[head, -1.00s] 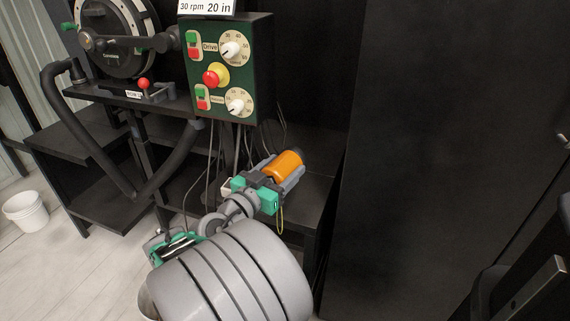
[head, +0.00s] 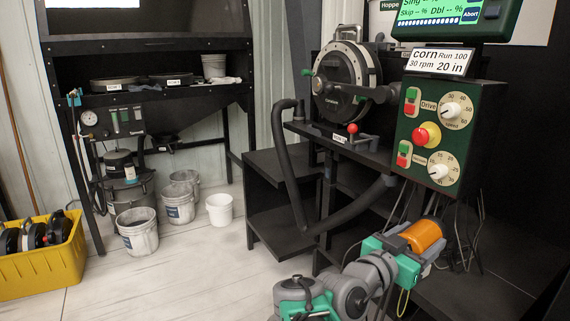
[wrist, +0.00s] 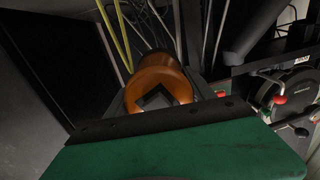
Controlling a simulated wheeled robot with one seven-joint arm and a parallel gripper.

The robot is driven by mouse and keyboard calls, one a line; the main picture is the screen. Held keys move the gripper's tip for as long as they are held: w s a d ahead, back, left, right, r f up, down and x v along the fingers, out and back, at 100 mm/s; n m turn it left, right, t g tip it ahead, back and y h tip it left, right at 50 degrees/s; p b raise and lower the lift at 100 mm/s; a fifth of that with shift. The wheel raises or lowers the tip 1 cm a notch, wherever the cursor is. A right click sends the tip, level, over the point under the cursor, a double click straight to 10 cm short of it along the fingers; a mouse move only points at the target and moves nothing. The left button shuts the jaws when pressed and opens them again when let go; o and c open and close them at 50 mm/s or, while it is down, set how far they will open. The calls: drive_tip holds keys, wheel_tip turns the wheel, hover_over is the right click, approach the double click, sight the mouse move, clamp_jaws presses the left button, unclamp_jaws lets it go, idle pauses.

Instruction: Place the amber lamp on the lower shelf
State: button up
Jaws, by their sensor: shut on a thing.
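The amber lamp (head: 424,233) is an orange cylinder. My gripper (head: 432,243) is shut on it and holds it tilted, below the green control box. In the wrist view the lamp (wrist: 158,80) sits between the jaws, partly hidden by the gripper's dark and green body. A low black shelf (head: 270,228) shows left of my arm, under a higher black board (head: 268,172). Another dark shelf surface (head: 480,292) lies under and to the right of the lamp. I cannot tell which one the task means.
The green control box (head: 447,135) with knobs and buttons hangs just above my gripper. Loose cables (head: 470,235) hang beside it. A thick black hose (head: 290,180) loops down near the shelves. White buckets (head: 219,209) and a yellow crate (head: 45,265) stand on the floor at left.

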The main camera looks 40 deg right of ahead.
drive_tip(key=w+a+f+n+t+y, duration=0.1)
drive_tip(key=w+a+f+n+t, duration=0.2)
drive_tip(key=w+a, duration=0.35)
drive_tip(key=w+a+f+n+t+y, duration=0.1)
drive_tip(key=w+a+n+t+y, duration=0.1)
drive_tip(key=w+a+t, duration=0.4)
drive_tip(key=w+a+f+n+t+y, duration=0.1)
drive_tip(key=w+a+f+n+t, duration=0.2)
drive_tip(key=w, duration=0.5)
drive_tip(key=w+a+n+t+y, duration=0.25)
drive_tip(key=a+y, duration=0.25)
drive_tip(key=a, duration=0.8)
drive_tip(key=w+a+n+t+y, duration=0.2)
drive_tip(key=w+a+n+y, duration=0.2)
drive_tip(key=a, duration=0.8)
wheel_tip(320, 180, up, 27)
drive_tip(key=w+n+y+p, duration=0.25)
drive_tip(key=y+p, duration=0.25)
drive_tip(key=p, duration=3.2)
drive_tip(key=shift+n+t, duration=0.3)
drive_tip(key=shift+t, duration=0.15)
drive_tip(key=s, duration=0.1)
drive_tip(key=s+r, duration=0.1)
drive_tip(key=s, duration=0.1)
drive_tip(key=s+r, duration=0.1)
drive_tip(key=s, duration=0.1)
drive_tip(key=shift+d+r, duration=0.2)
drive_tip(key=shift+r, duration=0.05)
